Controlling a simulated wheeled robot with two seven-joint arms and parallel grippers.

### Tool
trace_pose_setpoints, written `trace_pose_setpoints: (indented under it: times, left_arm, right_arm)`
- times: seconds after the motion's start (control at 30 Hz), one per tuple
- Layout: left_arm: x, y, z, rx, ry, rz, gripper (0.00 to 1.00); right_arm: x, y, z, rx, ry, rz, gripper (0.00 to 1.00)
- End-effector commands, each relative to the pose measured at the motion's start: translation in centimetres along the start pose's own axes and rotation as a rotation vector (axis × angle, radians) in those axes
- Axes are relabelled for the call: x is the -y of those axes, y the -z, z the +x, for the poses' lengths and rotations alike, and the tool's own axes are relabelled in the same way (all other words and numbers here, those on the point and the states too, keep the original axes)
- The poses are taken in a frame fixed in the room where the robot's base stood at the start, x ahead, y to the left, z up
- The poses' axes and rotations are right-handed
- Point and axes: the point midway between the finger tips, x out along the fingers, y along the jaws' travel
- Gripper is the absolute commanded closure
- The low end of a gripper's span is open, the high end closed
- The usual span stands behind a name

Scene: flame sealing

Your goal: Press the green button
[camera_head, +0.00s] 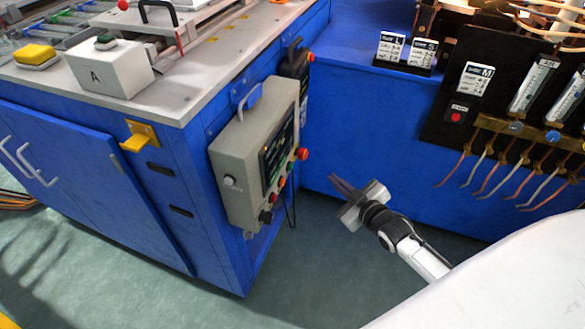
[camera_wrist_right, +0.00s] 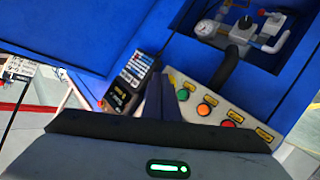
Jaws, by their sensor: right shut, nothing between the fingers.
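A green button (camera_wrist_right: 210,100) shows in the right wrist view on a light control panel (camera_wrist_right: 248,122), just right of my fingers. Another green button (camera_head: 105,40) sits on a white box marked A on the bench. My right gripper (camera_head: 335,182) is shut and empty, apart from the control box, to its right. In the right wrist view its fingers (camera_wrist_right: 168,82) point toward the panel. My left gripper is not in view.
A red knob (camera_head: 303,153) sticks out from the control box. A blue cabinet (camera_head: 345,130) stands behind my gripper. Green floor (camera_head: 335,260) is clear below.

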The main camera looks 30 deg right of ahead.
Motion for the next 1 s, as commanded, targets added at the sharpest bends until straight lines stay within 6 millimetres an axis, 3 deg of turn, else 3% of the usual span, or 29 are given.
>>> trace_pose_setpoints:
  times: [0.47, 1.0]
  left_arm:
    - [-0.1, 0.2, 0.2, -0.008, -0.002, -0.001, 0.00]
    - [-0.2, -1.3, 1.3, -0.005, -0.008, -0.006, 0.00]
  right_arm:
    - [0.4, 0.3, 0.6, -0.003, -0.001, 0.002, 1.00]
    - [3.9, 3.9, 5.3, -0.002, 0.000, 0.002, 1.00]
